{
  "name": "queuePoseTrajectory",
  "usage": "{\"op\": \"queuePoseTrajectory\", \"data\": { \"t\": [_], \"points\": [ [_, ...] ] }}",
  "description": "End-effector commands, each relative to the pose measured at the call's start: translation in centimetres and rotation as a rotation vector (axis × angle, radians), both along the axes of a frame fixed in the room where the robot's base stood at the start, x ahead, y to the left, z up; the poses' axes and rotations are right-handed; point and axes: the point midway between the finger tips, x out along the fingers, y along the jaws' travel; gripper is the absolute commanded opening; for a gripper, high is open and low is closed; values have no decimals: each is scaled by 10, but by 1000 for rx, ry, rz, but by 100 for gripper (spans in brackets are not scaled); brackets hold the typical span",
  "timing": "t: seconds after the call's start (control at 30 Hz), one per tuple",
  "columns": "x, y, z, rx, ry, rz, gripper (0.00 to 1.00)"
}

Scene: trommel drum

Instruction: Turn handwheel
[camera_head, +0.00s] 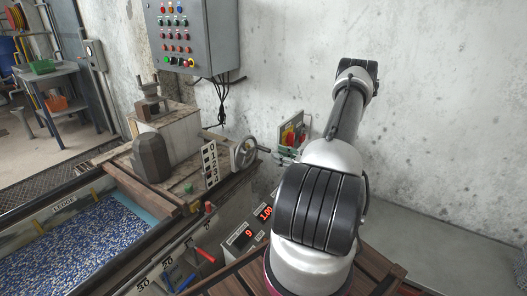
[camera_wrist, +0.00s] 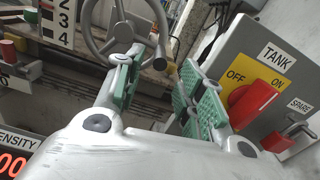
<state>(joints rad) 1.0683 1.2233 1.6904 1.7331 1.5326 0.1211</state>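The grey spoked handwheel (camera_head: 245,153) stands upright at the right end of the wooden bench in the head view, beside the number plate. A dark handle sticks out from its rim toward the right. In the wrist view the handwheel (camera_wrist: 122,30) fills the top middle, and the tip of its handle (camera_wrist: 160,64) shows just beyond the fingers. My gripper (camera_wrist: 160,77) is open, with green pads on both fingers and nothing between them. The fingers point toward the wheel's lower right side. I cannot tell whether they touch it.
A grey TANK switch box (camera_wrist: 262,80) with a red knob stands close right of my fingers. The number plate (camera_head: 210,163) is left of the wheel. Red number displays (camera_head: 250,227), small levers and a trough of blue gravel (camera_head: 85,250) lie nearer. A control cabinet (camera_head: 193,35) hangs behind.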

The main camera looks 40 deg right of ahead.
Motion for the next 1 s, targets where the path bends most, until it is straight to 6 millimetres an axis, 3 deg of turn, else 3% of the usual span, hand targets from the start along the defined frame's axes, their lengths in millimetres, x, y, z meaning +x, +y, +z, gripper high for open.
{"op": "queuePoseTrajectory", "data": {
  "t": [0.17, 0.53, 0.9, 0.93, 1.0],
  "points": [
    [11, 5, 0, -41, -15, 2, 39],
    [65, 23, 0, -39, -15, 1, 39],
    [74, 26, 0, -37, -14, -1, 39],
    [74, 26, 0, -37, -14, -1, 37],
    [74, 26, 0, -37, -14, -1, 24]
  ]
}}
